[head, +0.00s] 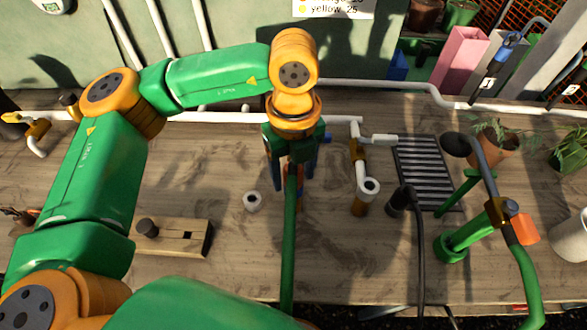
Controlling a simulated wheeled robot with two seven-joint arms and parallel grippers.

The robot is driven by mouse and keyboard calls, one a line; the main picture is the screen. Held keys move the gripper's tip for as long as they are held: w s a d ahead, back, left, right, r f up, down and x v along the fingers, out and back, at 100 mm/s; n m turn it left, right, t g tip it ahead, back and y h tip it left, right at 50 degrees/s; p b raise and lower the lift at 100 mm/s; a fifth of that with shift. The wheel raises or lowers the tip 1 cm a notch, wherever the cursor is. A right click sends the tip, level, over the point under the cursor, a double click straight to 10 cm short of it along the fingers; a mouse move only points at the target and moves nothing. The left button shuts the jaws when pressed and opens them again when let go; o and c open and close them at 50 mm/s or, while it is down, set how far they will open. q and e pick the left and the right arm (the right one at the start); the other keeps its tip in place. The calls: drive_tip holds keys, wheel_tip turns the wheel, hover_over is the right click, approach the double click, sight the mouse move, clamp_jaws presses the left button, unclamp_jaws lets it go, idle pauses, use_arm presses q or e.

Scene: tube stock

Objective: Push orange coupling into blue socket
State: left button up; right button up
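My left gripper (292,168) points down over the middle of the table. Its dark blue-looking fingers are spread apart. A green tube runs from between them toward the front edge and hides part of the space. A small orange piece (299,198) shows just beside this tube below the gripper; I cannot tell whether it is the coupling. My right gripper is not in view.
A wooden block (180,239) with a dark knob stands at left front. A white ring (253,201), a white elbow pipe (364,190) and a black grate (425,172) lie around the middle. Potted plants stand at right. White pipes run along the back.

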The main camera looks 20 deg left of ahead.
use_arm(q)
drive_tip(key=shift+o, duration=0.6)
wheel_tip(320, 180, up, 7)
drive_tip(key=shift+f+b, duration=0.1)
drive_tip(key=shift+b, duration=0.45)
